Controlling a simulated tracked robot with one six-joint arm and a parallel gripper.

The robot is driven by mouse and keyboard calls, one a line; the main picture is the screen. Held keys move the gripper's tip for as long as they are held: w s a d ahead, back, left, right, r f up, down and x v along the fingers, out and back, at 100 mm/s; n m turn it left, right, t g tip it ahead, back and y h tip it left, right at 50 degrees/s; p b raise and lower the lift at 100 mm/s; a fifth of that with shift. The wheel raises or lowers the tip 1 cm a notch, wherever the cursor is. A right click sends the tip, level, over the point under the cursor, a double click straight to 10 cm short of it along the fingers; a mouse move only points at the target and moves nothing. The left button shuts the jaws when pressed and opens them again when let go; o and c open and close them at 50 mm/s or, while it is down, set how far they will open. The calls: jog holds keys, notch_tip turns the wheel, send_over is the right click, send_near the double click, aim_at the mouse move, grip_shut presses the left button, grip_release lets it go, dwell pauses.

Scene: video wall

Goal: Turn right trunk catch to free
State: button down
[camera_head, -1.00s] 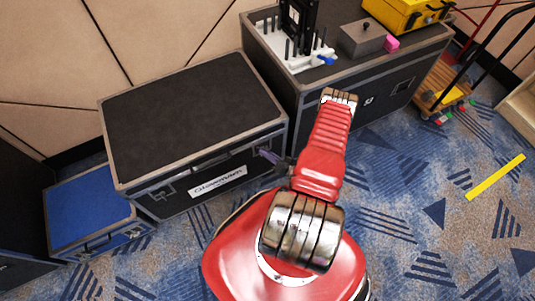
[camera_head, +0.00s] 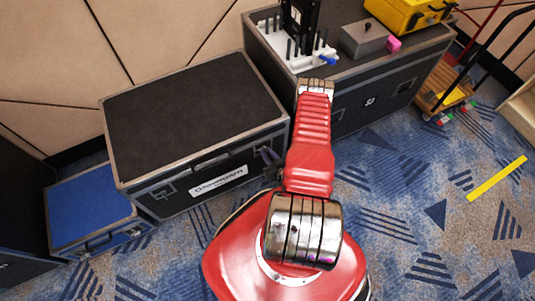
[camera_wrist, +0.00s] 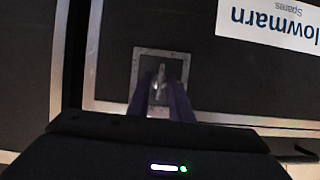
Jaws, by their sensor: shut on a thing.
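The black trunk (camera_head: 185,110) with grey edges stands left of my arm, its lid shut. Its front bears a white label (camera_head: 218,180), which shows upside down in the wrist view (camera_wrist: 272,22). The right trunk catch (camera_wrist: 158,68) is a small metal piece in a square metal-framed recess; its handle stands roughly along the picture's vertical there. My gripper (camera_wrist: 160,88) has purple fingers shut on the catch. In the head view my gripper (camera_head: 270,156) is at the right end of the trunk's front, mostly hidden by my arm, and the catch is hidden.
The left catch (camera_head: 163,190) sits at the other end of the trunk's front. A blue case (camera_head: 88,205) is at the left. A larger black case (camera_head: 350,112) with a grey box (camera_head: 362,40) and a yellow case (camera_head: 405,14) stands behind my arm.

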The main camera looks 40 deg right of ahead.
jog(key=shift+a+f, duration=0.1)
dwell(0.4)
jog(key=c, duration=1.9)
grip_release()
jog(key=shift+c, duration=0.2)
jog(key=v, duration=1.3)
jog(key=shift+s+a, duration=0.25)
jog(key=shift+s, duration=0.1)
jog(key=shift+s, duration=0.1)
